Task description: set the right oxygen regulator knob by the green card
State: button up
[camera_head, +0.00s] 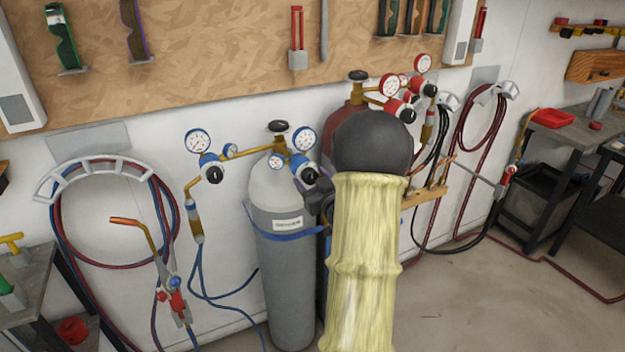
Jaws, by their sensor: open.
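The right oxygen regulator has blue-rimmed gauges (305,138) and a black knob (310,176) with a blue collar, at the upper right of the grey cylinder (272,190). A dark part that appears to be my gripper (319,203) shows just below and right of this knob. My arm, a black joint above a pale yellow sleeve, hides most of it. The gripper is open; I cannot tell whether it touches the knob. The left oxygen regulator has a similar black knob (214,175). I cannot make out a green card.
A dark red cylinder (342,122) with red-rimmed gauges (389,85) stands behind my arm. Hoses hang on a left wall rack (105,168), with a torch (150,245) before them. Benches stand at both sides. The floor (480,300) at the right front is mostly clear.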

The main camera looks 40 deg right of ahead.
jog(key=c, duration=1)
